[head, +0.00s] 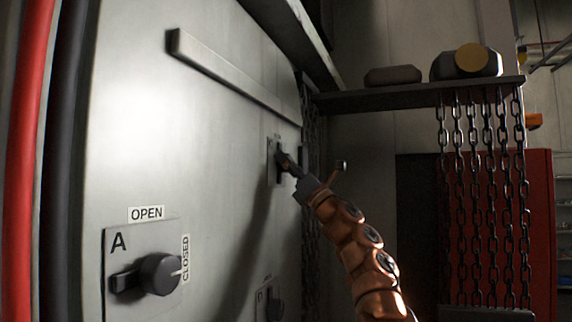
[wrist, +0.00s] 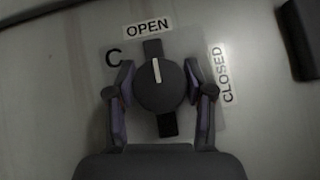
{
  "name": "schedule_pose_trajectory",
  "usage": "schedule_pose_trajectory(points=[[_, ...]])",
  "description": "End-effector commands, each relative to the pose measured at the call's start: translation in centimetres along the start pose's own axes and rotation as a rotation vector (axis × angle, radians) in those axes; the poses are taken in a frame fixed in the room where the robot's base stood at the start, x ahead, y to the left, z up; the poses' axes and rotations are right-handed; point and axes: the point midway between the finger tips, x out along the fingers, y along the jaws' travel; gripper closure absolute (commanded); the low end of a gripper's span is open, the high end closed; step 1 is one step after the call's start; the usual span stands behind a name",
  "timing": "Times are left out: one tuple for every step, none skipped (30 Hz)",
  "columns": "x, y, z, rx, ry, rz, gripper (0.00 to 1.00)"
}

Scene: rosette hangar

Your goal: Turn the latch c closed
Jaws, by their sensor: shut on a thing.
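Latch C (wrist: 161,86) is a round dark knob with a bar across it on a pale plate. Its white pointer line points up at the OPEN label (wrist: 147,28) in the wrist view. The CLOSED label (wrist: 226,75) is on the right side of the plate. My gripper (wrist: 160,92) has one finger on each side of the knob and is shut on it. In the head view my gripper (head: 290,166) reaches the far part of the pale panel and hides most of the latch.
Latch A (head: 160,274) is on the near panel, its white mark toward CLOSED. Another latch, D (head: 273,305), is below, partly cut off. A ledge bar (head: 230,72) runs above. Chains (head: 484,190) hang from a shelf (head: 420,95) at right.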

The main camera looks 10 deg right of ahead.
Motion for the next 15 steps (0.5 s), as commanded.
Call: schedule_pose_trajectory(points=[[-0.04,-0.35,-0.26,0.007,0.009,-0.011,0.82],[-0.1,-0.41,-0.25,0.007,0.008,-0.01,0.82],[-0.13,-0.41,-0.25,0.008,0.008,-0.009,0.82],[-0.15,-0.42,-0.25,0.009,0.009,-0.009,0.82],[-0.18,-0.43,-0.24,0.01,0.008,-0.01,0.82],[-0.19,-0.4,-0.18,0.011,0.009,-0.01,0.82],[-0.22,-0.41,-0.16,0.012,0.009,-0.012,0.82],[-0.22,-0.41,-0.13,0.013,0.009,-0.013,0.82],[-0.27,-0.51,-0.11,0.015,0.009,-0.016,0.82],[-0.28,-0.53,-0.1,0.017,0.009,-0.018,0.82],[-0.27,-0.54,-0.1,0.019,0.01,-0.02,0.82],[-0.29,-0.59,-0.12,0.02,0.01,-0.024,0.82],[-0.29,-0.58,-0.11,0.023,0.01,-0.026,0.82],[-0.3,-0.58,-0.09,0.024,0.011,-0.029,0.82],[-0.33,-0.61,-0.11,0.029,0.01,-0.034,0.82]])
